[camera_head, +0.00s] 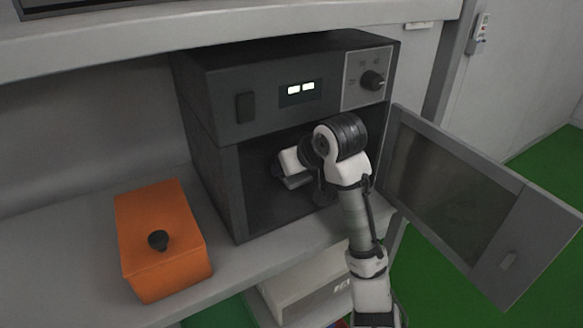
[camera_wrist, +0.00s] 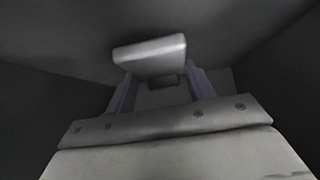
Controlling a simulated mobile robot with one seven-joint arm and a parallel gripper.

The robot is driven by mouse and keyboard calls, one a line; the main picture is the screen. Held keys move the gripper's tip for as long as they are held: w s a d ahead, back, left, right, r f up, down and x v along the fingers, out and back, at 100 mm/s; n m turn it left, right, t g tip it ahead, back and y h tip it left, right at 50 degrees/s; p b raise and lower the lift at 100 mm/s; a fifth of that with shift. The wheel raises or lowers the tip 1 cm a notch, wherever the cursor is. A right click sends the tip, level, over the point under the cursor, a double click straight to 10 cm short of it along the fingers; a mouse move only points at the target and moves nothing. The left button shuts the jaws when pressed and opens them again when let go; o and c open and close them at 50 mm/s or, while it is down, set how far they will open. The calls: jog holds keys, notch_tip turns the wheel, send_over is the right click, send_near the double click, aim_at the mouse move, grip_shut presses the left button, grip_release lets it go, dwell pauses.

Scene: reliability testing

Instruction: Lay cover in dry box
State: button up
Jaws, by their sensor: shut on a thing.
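The dry box (camera_head: 220,88) is a dark grey cabinet with its door (camera_head: 445,185) swung open to the right. My arm reaches through the front opening, and my gripper (camera_wrist: 158,85) is inside the dark chamber. In the wrist view its two fingers are shut on a small pale grey block (camera_wrist: 150,54), which appears to be the cover. The block sits at the fingertips. Its far side is hidden, and I cannot tell whether it touches the chamber floor. In the head view my wrist hides most of the gripper and the block.
An orange box (camera_head: 160,215) with a black knob stands on the grey shelf (camera_head: 60,270) left of the dry box. A control panel with a dial (camera_head: 372,80) is above the opening. The open door lies close to the right of my arm. A shelf runs overhead.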

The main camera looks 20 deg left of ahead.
jog(key=shift+w+a+f, duration=0.1)
jog(key=shift+f, duration=0.65)
jog(key=shift+f, duration=0.2)
jog(key=o, duration=1)
jog(key=shift+r, duration=0.25)
jog(key=v, duration=1.2)
jog(key=shift+p, duration=0.35)
